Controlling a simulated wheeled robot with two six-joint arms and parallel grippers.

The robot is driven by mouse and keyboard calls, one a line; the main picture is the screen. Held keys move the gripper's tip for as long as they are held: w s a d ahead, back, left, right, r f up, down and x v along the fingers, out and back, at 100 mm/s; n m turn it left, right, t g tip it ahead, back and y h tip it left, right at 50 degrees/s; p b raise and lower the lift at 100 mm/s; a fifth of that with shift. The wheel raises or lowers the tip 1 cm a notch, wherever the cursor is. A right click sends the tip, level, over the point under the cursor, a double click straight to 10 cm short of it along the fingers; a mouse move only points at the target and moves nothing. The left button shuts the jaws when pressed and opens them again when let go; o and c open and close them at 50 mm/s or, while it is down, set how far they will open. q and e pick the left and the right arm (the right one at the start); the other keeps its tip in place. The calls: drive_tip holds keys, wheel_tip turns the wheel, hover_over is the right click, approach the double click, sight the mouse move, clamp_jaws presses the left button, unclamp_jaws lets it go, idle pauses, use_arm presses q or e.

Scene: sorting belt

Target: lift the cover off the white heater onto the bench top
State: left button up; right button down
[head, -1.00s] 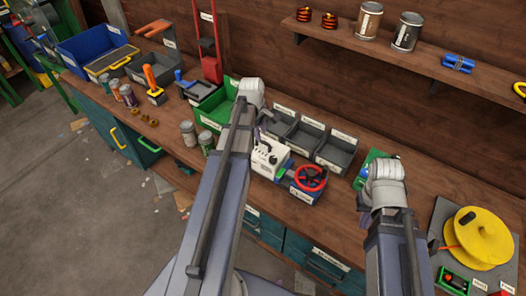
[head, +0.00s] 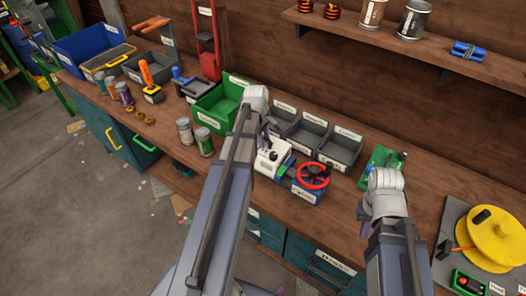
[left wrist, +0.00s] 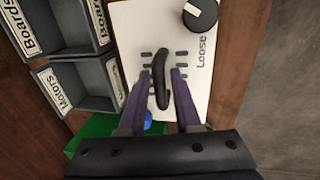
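The white heater (head: 266,163) stands on the bench near the front edge, partly hidden by my left arm. In the left wrist view its white cover (left wrist: 134,18) fills the middle, with a black handle (left wrist: 160,78), vent slots and a knob (left wrist: 200,14). My left gripper (left wrist: 160,76) is open, its two purple fingers on either side of the black handle with gaps visible. Its fingers are mostly hidden in the head view. My right arm reaches over the bench at the right; its gripper fingers are hidden behind its wrist.
Grey bins (head: 341,149) stand behind the heater and a green bin (head: 216,108) to its left. A box with a red wheel (head: 313,176) is close at its right. A green item (head: 378,168) and yellow spool (head: 494,238) lie further right. Bare bench lies between the box and green item.

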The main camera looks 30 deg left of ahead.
use_arm(q)
clamp_jaws()
drive_tip(key=shift+r, duration=0.15)
idle(0.6)
wheel_tip(320, 180, up, 10)
drive_tip(key=p, duration=1)
